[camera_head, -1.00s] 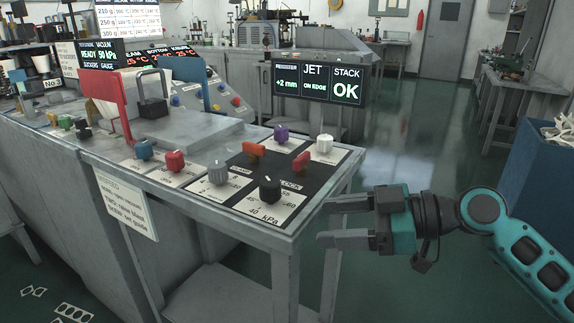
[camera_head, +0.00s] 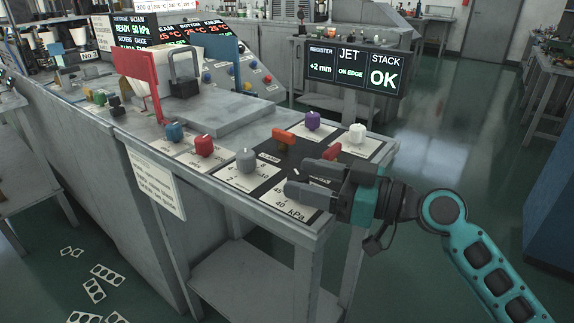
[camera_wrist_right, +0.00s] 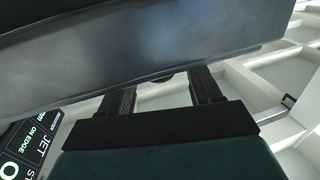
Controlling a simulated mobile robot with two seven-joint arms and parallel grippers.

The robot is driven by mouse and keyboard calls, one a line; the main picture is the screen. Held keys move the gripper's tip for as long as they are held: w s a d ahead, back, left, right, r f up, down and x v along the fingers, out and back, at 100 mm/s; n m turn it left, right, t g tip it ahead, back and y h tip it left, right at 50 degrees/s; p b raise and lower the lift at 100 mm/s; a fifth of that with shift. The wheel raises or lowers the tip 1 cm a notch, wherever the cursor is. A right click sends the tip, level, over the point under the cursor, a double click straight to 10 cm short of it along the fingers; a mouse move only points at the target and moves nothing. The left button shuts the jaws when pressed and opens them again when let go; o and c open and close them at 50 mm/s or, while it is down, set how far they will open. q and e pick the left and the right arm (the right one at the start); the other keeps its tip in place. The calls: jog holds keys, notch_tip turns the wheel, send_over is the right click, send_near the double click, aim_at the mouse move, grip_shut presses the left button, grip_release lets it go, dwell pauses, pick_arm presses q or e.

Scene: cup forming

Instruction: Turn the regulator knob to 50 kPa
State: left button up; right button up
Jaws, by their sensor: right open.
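The regulator's dial plate (camera_head: 292,213), marked 40 and 45 with "kPa", lies at the front right corner of the panel. My right gripper (camera_head: 297,179) is over this plate, its open fingers pointing left. The black regulator knob is mostly hidden by the fingers in the head view; it seems to lie at or between their tips. In the right wrist view the two fingers (camera_wrist_right: 161,88) stand apart, with a small dark rounded shape between them that may be the knob. I cannot tell whether they touch it. My left gripper is out of view.
Close by are a grey knob (camera_head: 246,160), an orange knob (camera_head: 284,136), a red knob (camera_head: 332,151), a white knob (camera_head: 357,133) and a purple knob (camera_head: 313,120). A display (camera_head: 354,68) reading "OK" stands behind. Floor right of the panel is clear.

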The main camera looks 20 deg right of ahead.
aim_at(289, 173)
jog(key=x, duration=0.2)
jog(key=shift+w+a+r, duration=0.1)
jog(key=shift+w+a, duration=0.1)
jog(key=shift+a, duration=0.1)
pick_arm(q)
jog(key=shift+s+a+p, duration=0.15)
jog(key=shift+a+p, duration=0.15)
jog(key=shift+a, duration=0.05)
pick_arm(e)
jog(key=shift+w+a, duration=0.45)
jog(key=shift+a, duration=0.05)
jog(key=shift+c, duration=0.3)
jog(key=c, duration=0.9)
jog(key=shift+m+t+h+p, duration=0.4)
jog(key=shift+p, duration=0.1)
jog(key=shift+d+m+t+h+p, duration=0.1)
jog(key=shift+m+t+h+p, duration=0.3)
jog(key=shift+t+h+p, duration=0.15)
jog(key=shift+w, duration=0.1)
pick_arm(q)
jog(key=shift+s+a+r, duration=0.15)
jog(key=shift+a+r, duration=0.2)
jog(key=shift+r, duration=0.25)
pick_arm(e)
jog(key=o, duration=1)
jog(key=shift+c, duration=0.2)
